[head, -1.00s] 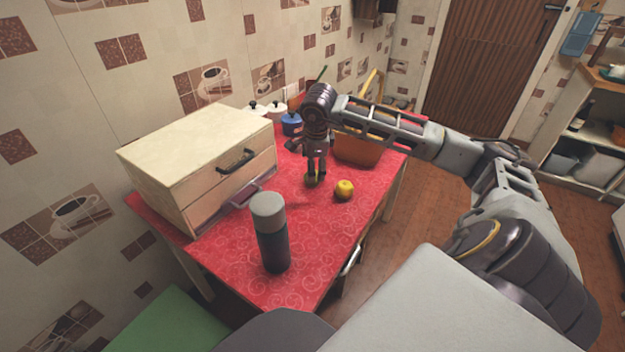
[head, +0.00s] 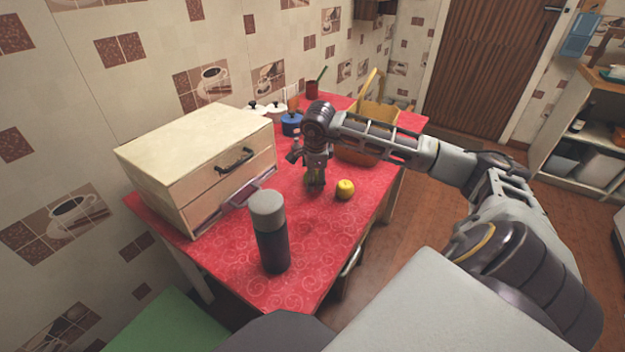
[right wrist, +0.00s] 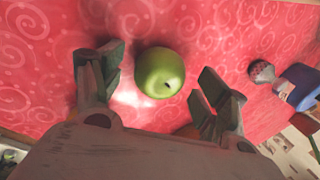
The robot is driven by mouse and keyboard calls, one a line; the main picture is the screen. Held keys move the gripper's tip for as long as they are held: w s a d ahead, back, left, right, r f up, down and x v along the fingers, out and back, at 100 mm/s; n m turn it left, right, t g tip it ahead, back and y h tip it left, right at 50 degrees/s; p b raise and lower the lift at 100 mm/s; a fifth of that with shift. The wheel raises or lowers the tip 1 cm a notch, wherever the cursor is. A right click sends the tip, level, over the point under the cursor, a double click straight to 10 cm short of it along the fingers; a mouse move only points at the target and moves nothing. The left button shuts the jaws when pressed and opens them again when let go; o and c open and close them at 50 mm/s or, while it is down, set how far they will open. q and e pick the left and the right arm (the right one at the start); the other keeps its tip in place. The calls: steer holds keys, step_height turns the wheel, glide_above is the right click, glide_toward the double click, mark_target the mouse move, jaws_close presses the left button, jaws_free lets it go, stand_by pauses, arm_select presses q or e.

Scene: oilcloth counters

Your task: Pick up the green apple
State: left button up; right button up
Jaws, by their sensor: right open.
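The green apple (right wrist: 160,72) lies on the red patterned cloth in the right wrist view, between the spread fingers of my right gripper (right wrist: 163,76). There is a gap to each finger. In the head view the apple is mostly hidden behind that gripper (head: 315,184), with only a little green showing. My right gripper is open, points down and is low over the table. My left gripper is not in view.
A yellow fruit (head: 345,189) lies just right of the gripper. An orange-brown basket (head: 372,112) stands behind it, and a blue pot (head: 292,124) behind left. A wooden drawer box (head: 190,160) and a dark bottle (head: 271,240) stand left and in front.

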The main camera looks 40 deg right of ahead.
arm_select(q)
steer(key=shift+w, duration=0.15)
arm_select(e)
steer(key=shift+c, duration=0.7)
steer(key=c, duration=1)
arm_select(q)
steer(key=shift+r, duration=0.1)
arm_select(e)
steer(key=shift+r, duration=0.1)
steer(key=shift+r, duration=0.5)
step_height(320, 180, up, 7)
steer(key=shift+f+p, duration=0.2)
steer(key=shift+p, duration=0.65)
steer(key=shift+r, duration=1.1)
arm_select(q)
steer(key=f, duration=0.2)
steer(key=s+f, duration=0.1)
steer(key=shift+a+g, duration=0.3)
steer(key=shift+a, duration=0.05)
